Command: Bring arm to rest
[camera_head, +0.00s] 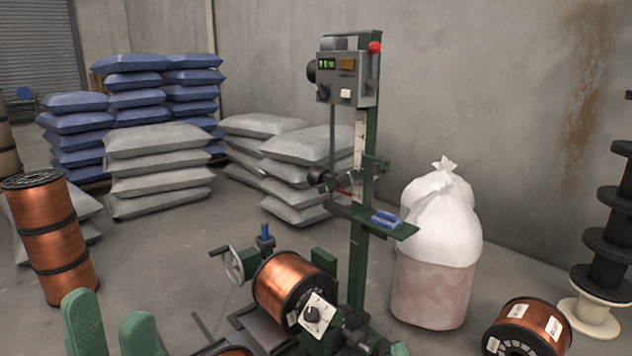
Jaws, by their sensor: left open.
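My left gripper (112,326) shows at the bottom left edge as two green fingers. The fingers stand apart with nothing between them. The rest of my left arm is out of view. A winding machine with a green post (358,240) stands in the middle. A copper spool (288,285) is mounted low on it, to the right of my left gripper and apart from it. My right gripper is not in view.
A stack of copper spools (52,240) stands at the left. A handwheel (233,265) juts left from the machine. A white bag (438,245) and a copper spool on the floor (535,326) are at the right. Grey sacks (160,165) and blue sacks (75,128) are behind.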

